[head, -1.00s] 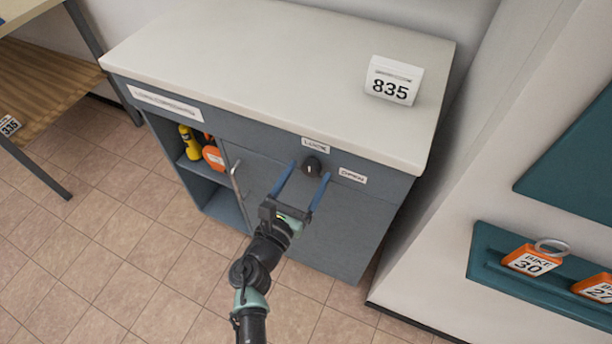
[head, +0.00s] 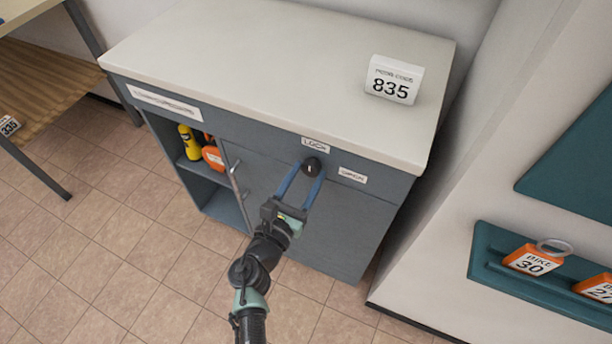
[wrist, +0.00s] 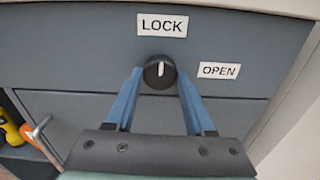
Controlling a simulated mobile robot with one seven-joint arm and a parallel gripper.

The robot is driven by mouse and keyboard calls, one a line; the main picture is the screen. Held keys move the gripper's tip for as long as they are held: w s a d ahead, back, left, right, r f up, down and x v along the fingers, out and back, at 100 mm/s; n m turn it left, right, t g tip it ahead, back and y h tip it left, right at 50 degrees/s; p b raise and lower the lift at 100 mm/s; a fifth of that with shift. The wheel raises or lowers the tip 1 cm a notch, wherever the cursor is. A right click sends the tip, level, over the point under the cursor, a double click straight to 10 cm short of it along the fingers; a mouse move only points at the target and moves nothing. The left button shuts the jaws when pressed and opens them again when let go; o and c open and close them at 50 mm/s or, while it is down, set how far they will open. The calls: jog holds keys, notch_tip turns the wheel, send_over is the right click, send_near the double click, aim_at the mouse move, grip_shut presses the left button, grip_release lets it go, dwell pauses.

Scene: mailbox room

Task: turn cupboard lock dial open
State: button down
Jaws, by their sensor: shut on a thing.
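The black lock dial (head: 311,167) is on the upper front panel of the grey-blue cupboard (head: 350,225). In the wrist view the dial (wrist: 159,71) has a white mark pointing up at the LOCK label (wrist: 162,25). The OPEN label (wrist: 219,71) is to the right of the dial and a little lower than LOCK. My gripper (head: 303,172) has its two blue fingers closed on the dial, one on each side. In the wrist view the fingertips (wrist: 159,75) touch or nearly touch the dial's left and right sides.
The cupboard top (head: 270,60) carries a white 835 sign (head: 394,80). Left of the door, an open shelf holds a yellow bottle (head: 190,143) and an orange item (head: 213,157). The door handle (head: 235,182) stands out beside my gripper. A wall is close on the right.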

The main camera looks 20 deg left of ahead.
jog(key=m+b, duration=0.2)
jog(key=m, duration=0.1)
jog(key=shift+f+m+b, duration=0.2)
jog(key=shift+m+b, duration=0.1)
jog(key=shift+b, duration=0.05)
jog(key=m+b, duration=0.4)
jog(key=m, duration=0.1)
jog(key=shift+m, duration=0.3)
jog(key=m+b, duration=0.3)
jog(key=m, duration=0.1)
jog(key=shift+a, duration=0.1)
jog(key=shift+r+m+b, duration=0.2)
jog(key=shift+m+b, duration=1.3)
jog(key=shift+m, duration=0.6)
jog(key=shift+c, duration=1.4)
grip_release()
jog(key=shift+r, duration=0.1)
jog(key=shift+s, duration=0.1)
jog(key=s, duration=1.2)
jog(key=shift+s+a, duration=0.2)
jog(key=shift+s, duration=0.2)
